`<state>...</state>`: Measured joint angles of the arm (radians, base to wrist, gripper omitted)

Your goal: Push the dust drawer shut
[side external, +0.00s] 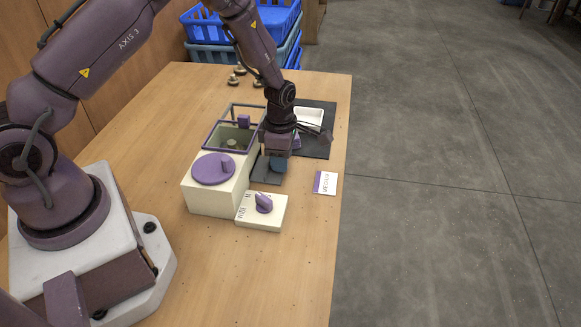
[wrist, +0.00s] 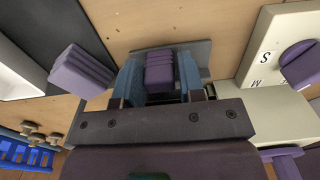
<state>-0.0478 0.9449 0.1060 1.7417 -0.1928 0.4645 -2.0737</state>
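The dust drawer appears to be the dark grey piece (side external: 264,172) that sticks out from the right side of the cream machine box (side external: 213,197). My gripper (side external: 279,164) points down over it, with its blue fingertips low at the grey piece. In the wrist view, my gripper's blue fingers (wrist: 160,80) stand on either side of a ribbed purple block (wrist: 159,68), probably the drawer's handle, in front of a grey plate (wrist: 203,49). The fingers are very close to the block; I cannot tell whether they press on it. My gripper hides part of the drawer.
A cream dial block (side external: 262,211) with a purple knob stands in front of the drawer. A labelled card (side external: 325,183) lies to the right. A white tray (side external: 309,118) sits on a dark mat (side external: 318,148) behind.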

